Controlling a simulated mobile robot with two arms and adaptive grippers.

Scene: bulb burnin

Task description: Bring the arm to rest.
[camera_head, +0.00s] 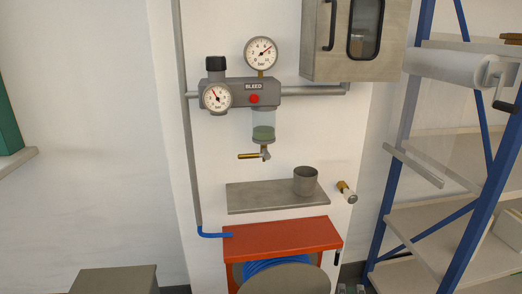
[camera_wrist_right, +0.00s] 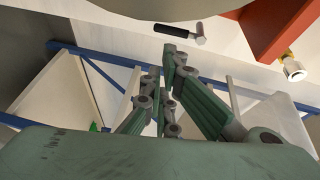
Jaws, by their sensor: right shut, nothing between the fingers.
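My right gripper (camera_wrist_right: 164,80) shows in the right wrist view, with its green jointed fingers drawn together and nothing between them. It hangs in free air, apart from the things around it. In the head view only small grey-green bits show at the bottom edge, between the red bench and the blue rack, and I cannot tell if they are my gripper. My left gripper is not in view.
A blue-framed rack (camera_head: 473,235) is at the right. A metal cup (camera_head: 305,181) stands on a wall shelf (camera_head: 255,197) below the gauges.

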